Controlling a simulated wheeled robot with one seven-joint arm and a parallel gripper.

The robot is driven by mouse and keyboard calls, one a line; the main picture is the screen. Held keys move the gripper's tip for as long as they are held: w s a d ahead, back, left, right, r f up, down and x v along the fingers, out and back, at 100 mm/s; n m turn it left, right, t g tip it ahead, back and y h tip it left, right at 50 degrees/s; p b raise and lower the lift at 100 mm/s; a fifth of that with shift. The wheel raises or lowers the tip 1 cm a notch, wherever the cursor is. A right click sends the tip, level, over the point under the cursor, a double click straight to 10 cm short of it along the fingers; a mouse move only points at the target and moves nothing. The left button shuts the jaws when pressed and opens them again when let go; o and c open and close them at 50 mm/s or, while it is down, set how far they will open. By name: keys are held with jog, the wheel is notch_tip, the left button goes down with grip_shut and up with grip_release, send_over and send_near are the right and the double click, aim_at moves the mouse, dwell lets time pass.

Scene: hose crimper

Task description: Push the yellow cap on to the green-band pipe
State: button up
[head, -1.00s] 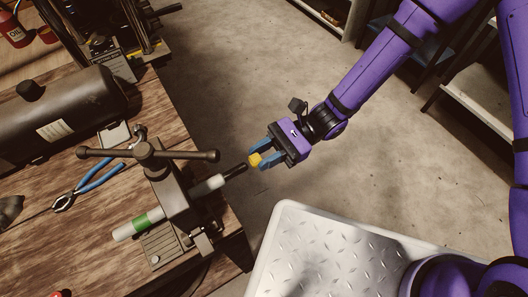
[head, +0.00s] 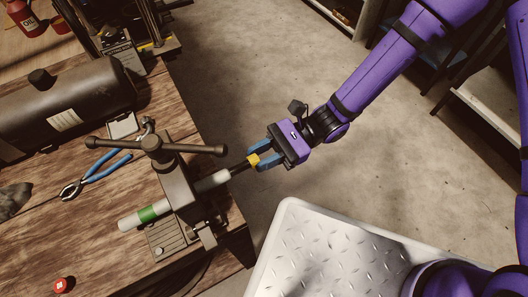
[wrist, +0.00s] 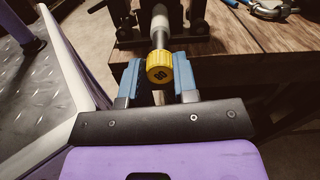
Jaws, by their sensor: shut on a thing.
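The green-band pipe (head: 131,222) is clamped level in a dark vise (head: 180,185). Its green band (head: 147,214) is left of the vise, and its black end (head: 239,168) sticks out to the right past the table edge. My gripper (head: 259,160) is shut on the yellow cap (head: 253,160) and holds it at the tip of that black end. In the wrist view the cap (wrist: 159,69) sits between the blue fingers, in line with the black end (wrist: 160,39) behind it. How far the cap sits over the tip is hidden.
Blue-handled pliers (head: 98,171), a dark tank (head: 65,107) and a red button (head: 60,285) are on the wooden table. The vise handle bar (head: 195,149) reaches towards my gripper. A metal tread-plate platform (head: 320,250) is below right; open floor is behind.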

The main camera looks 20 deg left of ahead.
jog(key=shift+s+a, duration=0.15)
jog(key=shift+s, duration=0.05)
jog(key=o, duration=1)
jog(key=shift+c, duration=0.2)
jog(key=v, duration=1)
jog(key=shift+w, duration=0.3)
